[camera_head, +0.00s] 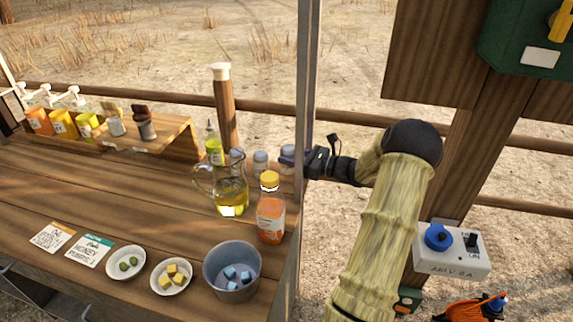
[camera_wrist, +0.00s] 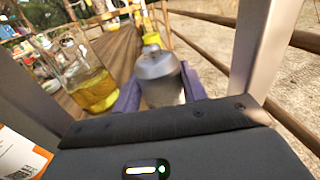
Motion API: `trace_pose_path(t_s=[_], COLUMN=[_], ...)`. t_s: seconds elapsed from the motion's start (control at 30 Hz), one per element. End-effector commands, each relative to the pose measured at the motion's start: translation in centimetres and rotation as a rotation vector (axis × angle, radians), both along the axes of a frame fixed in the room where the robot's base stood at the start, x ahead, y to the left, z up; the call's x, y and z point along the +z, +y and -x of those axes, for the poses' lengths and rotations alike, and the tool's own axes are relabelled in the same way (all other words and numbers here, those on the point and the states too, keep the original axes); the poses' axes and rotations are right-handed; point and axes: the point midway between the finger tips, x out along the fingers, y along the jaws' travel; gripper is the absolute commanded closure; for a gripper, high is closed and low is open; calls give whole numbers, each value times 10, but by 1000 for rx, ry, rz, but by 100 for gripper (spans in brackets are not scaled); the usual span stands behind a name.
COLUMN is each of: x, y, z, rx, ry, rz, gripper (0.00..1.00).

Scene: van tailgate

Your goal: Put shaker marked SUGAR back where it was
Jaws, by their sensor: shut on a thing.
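My gripper (camera_wrist: 161,88) is shut on a shaker (camera_wrist: 160,68) with a grey domed lid. Its two purple fingers sit on either side of the shaker in the wrist view. In the head view the gripper (camera_head: 289,161) reaches in from the right, past the upright post, and the held shaker (camera_head: 287,151) shows partly behind that post. Any word on the held shaker cannot be read. Two similar shakers stand to its left, one close (camera_head: 260,162) and one farther (camera_head: 237,156), partly behind the jug. Whether the held shaker touches the table cannot be told.
A glass jug of yellow liquid (camera_head: 230,194) and an orange bottle with a yellow cap (camera_head: 271,210) stand just in front. A metal post (camera_head: 303,100) rises beside the gripper. A grey bucket (camera_head: 232,270) and two bowls sit nearer. The wooden tabletop (camera_head: 110,190) is clear at middle left.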

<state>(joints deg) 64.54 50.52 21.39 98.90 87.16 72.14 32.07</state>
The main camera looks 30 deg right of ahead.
Motion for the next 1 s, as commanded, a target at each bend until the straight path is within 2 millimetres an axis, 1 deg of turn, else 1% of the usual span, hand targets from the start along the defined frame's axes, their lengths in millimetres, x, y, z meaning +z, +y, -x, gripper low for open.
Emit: trace_pose_path(t_s=[0.07, 0.33, 0.47, 0.5, 0.6, 0.7, 1.0], x=[0, 0, 0, -8, -25, -34, -36], y=[1, 2, 10, 9, 8, 8, 8], z=[-3, -3, -14, -13, -13, -13, -13], rx=[-1, 0, 3, 0, 0, -1, -1], ry=[0, 0, 0, 2, 2, 1, 0], rz=[0, 0, 0, -3, -2, -2, 0], gripper=[82, 82, 82, 82, 82, 82, 82])
